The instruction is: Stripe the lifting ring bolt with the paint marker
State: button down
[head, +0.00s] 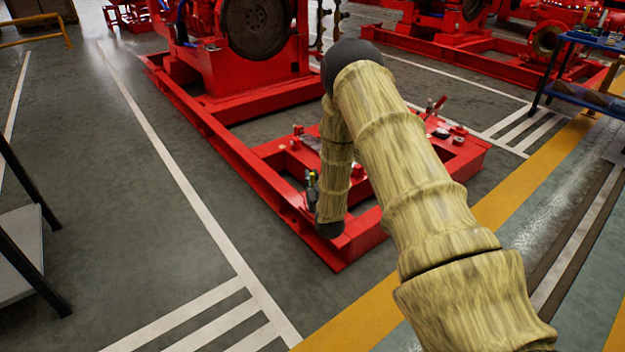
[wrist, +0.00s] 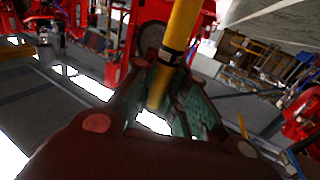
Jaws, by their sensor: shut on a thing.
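My gripper (wrist: 168,88) is shut on a yellow paint marker (wrist: 180,30) with a black band, seen from behind in the wrist view. Its greenish finger pads lie on both sides of the marker. In the head view my gripper (head: 312,188) is small and partly hidden beside my arm's end, above the near left part of the red base frame (head: 340,250). The marker's tip cannot be made out. I cannot pick out the lifting ring bolt for sure in either view; my arm covers part of the frame.
A large red pumpset (head: 240,60) stands on the far part of the frame. Small fittings and a red-handled valve (head: 435,105) sit on the frame's right side. A blue workbench (head: 590,42) is at right, a grey shelf (head: 18,250) at left. The floor left of the frame is clear.

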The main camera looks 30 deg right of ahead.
aim_at(312, 173)
jog(key=shift+r, duration=0.1)
dwell(0.3)
jog(key=shift+r+p, duration=2.05)
jog(key=shift+r, duration=0.4)
